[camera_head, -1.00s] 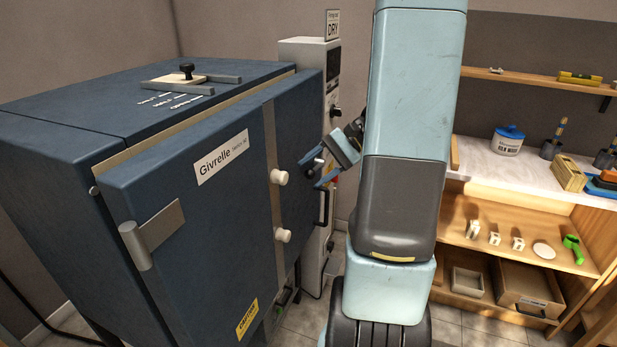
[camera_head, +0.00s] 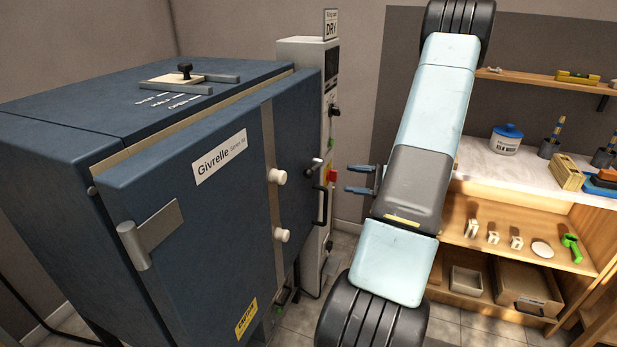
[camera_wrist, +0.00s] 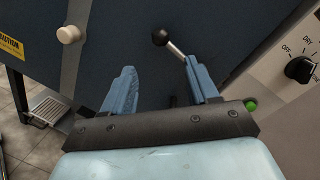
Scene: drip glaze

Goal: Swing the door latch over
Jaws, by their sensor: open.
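The blue kiln door (camera_head: 195,215), marked Givrelle, appears shut.
A black door handle (camera_head: 321,206) sits below the latch. A grey control box (camera_head: 312,70) with a dial stands behind the kiln's right edge. Two pale knobs sit on the door's front. A shelf unit (camera_head: 485,190) with pottery and tools stands at right.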

